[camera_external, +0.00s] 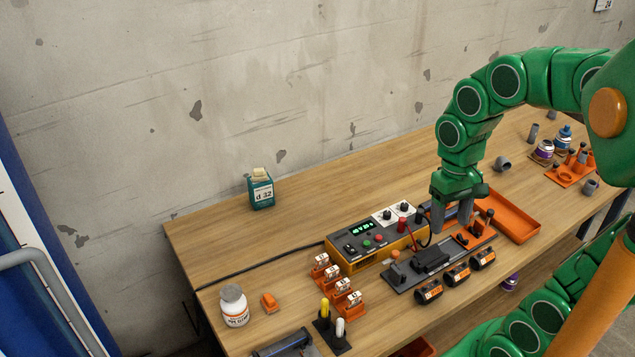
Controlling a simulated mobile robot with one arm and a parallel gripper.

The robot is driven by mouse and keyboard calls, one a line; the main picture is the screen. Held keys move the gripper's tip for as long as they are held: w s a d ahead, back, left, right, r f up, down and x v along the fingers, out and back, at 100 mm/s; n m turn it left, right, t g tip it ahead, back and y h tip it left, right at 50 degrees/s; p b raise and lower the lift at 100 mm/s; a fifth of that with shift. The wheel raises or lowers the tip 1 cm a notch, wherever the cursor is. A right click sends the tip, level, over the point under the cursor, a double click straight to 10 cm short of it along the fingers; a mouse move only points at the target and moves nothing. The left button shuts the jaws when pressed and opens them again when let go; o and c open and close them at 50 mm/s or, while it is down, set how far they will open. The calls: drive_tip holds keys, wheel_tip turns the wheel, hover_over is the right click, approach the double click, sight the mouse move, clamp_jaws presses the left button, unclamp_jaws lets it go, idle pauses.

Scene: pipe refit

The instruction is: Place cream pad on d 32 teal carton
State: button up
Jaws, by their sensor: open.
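The teal carton marked d 32 (262,194) stands upright at the back left of the table, near the wall. A cream pad (260,173) rests on top of the carton. My gripper (453,220) points down over the right-middle of the table, far to the right of the carton. It is open, and I see nothing between its fingers. The exact height of the fingertips above the things below is hard to tell.
A yellow-sided control box (372,247) with a black cable sits mid-table. A white jar (234,306) and orange-white blocks (333,272) stand front left. The wood around the carton is clear.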

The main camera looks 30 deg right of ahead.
drive_tip(key=s+d+f+n, duration=0.1)
drive_tip(key=s+d+f, duration=0.1)
drive_tip(key=s, duration=0.6)
drive_tip(key=shift+d+f+n+h, duration=0.3)
drive_tip(key=shift+f+n, duration=0.1)
